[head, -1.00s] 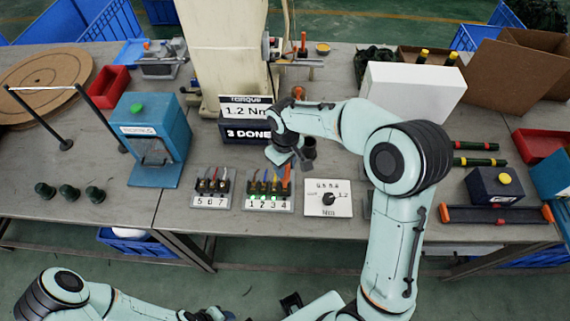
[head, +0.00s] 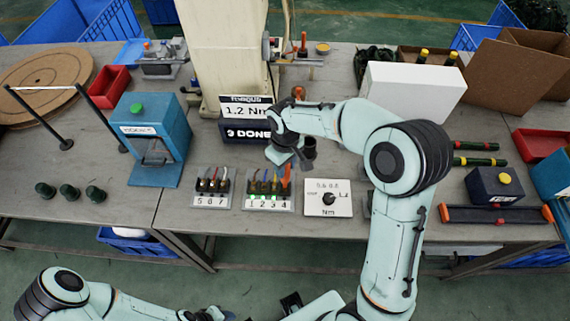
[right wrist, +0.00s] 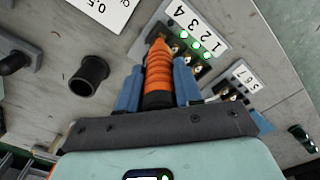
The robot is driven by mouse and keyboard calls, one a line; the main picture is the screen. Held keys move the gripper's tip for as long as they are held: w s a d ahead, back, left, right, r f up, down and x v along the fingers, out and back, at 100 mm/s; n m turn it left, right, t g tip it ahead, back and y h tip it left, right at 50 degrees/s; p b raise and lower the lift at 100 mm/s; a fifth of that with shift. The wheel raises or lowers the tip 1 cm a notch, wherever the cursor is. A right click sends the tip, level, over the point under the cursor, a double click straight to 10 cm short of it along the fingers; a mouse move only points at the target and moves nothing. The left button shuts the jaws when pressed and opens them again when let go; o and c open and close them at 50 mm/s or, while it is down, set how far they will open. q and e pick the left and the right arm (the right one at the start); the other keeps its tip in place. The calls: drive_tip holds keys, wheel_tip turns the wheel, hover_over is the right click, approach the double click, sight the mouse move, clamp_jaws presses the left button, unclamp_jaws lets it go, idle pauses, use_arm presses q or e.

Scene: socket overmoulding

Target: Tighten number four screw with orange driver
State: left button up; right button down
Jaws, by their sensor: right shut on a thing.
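My right gripper (head: 283,158) is shut on the orange driver (right wrist: 158,75), seen closely in the right wrist view between its blue fingers (right wrist: 157,92). The driver points down at the number 4 end of the block marked 1 2 3 4 (head: 268,204). Its tip is hidden, so I cannot tell if it sits in the screw. Green lights (right wrist: 194,45) show beside numbers 1, 2 and 3. The torque display (head: 246,112) reads 1.2 Nm and 3 DONE. My left gripper (head: 207,314) is partly cut off at the bottom edge; its fingers are unclear.
A block marked 5 6 7 (head: 211,201) stands to the left. A white dial box (head: 328,209) stands to the right. A dark round holder (right wrist: 89,73) is beside the driver. A blue machine (head: 160,125) stands further left.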

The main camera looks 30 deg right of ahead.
use_arm(q)
drive_tip(key=shift+s+f+b, duration=0.2)
drive_tip(key=shift+f+b, duration=0.1)
drive_tip(key=shift+f, duration=0.05)
use_arm(e)
drive_tip(key=shift+f, duration=0.65)
idle(1.8)
drive_tip(key=shift+r+p, duration=1.35)
drive_tip(key=shift+r, duration=1.3)
use_arm(q)
drive_tip(key=w+r, duration=0.2)
drive_tip(key=r, duration=0.1)
drive_tip(key=shift+w+r, duration=0.25)
use_arm(e)
drive_tip(key=shift+f, duration=0.1)
